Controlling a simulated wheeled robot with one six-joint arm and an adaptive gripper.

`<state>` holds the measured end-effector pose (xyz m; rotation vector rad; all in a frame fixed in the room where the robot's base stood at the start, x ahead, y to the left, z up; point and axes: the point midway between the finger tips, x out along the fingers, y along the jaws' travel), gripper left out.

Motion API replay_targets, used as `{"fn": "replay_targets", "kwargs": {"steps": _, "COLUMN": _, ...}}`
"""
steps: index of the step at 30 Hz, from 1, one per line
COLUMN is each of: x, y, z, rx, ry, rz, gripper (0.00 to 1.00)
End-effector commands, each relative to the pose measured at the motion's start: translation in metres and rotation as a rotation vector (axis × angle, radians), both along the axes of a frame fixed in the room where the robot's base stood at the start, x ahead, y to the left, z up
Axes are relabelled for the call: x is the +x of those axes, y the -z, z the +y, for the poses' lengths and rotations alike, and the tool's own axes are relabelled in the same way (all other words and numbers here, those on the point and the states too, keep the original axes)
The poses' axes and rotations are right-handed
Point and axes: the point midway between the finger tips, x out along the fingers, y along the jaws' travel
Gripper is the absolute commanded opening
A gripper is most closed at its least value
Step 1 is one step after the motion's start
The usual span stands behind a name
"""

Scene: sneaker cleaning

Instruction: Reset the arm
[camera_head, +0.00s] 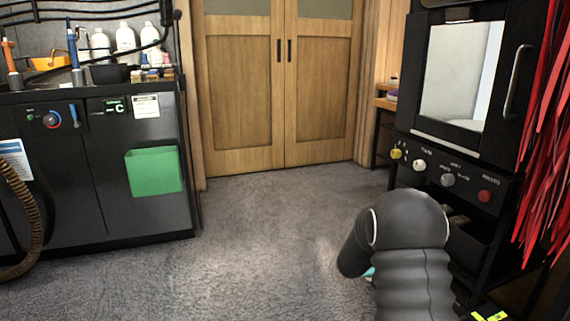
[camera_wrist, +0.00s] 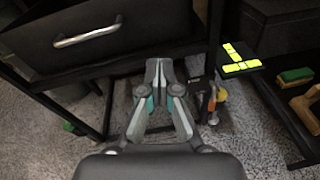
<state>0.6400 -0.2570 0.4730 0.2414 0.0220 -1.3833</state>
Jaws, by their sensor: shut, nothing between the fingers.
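My gripper (camera_wrist: 160,73) is in the middle of the wrist view. Its two grey and teal fingers meet at the tips, and nothing is between them. Behind it is a dark metal frame with a black drawer (camera_wrist: 90,35) that has a silver handle. In the head view my dark grey arm (camera_head: 412,250) rises at the lower right, in front of the black machine (camera_head: 455,150). The arm hides most of the gripper there; only a small teal part shows beside it.
A black workbench (camera_head: 95,180) with bottles and a green bin (camera_head: 154,171) stands at the left. Wooden double doors (camera_head: 280,90) are at the back. Red strips (camera_head: 550,130) hang at the right. A green-topped brush (camera_wrist: 295,76) lies at the wrist view's right. Carpet (camera_head: 260,230) between is clear.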

Motion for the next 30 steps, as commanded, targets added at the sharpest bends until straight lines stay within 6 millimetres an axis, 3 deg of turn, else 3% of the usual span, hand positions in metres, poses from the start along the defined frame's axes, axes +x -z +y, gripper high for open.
{"fn": "replay_targets", "kwargs": {"steps": 1, "x": -0.017, "y": 0.018, "z": 0.001, "rx": 0.064, "ry": 0.051, "rz": -0.012, "gripper": 0.0}}
{"fn": "replay_targets", "kwargs": {"steps": 3, "x": -0.041, "y": 0.033, "z": 0.005, "rx": 0.156, "ry": 0.133, "rz": -0.055, "gripper": 0.0}}
{"fn": "replay_targets", "kwargs": {"steps": 8, "x": -0.099, "y": 0.036, "z": 0.026, "rx": 0.363, "ry": 0.336, "rz": -0.202, "gripper": 0.0}}
{"fn": "replay_targets", "kwargs": {"steps": 12, "x": -0.147, "y": 0.023, "z": 0.058, "rx": 0.545, "ry": 0.525, "rz": -0.363, "gripper": 0.0}}
{"fn": "replay_targets", "kwargs": {"steps": 18, "x": -0.199, "y": -0.006, "z": 0.108, "rx": 0.768, "ry": 0.746, "rz": -0.581, "gripper": 0.0}}
{"fn": "replay_targets", "kwargs": {"steps": 30, "x": -0.269, "y": -0.076, "z": 0.197, "rx": 1.163, "ry": 1.054, "rz": -0.927, "gripper": 0.0}}
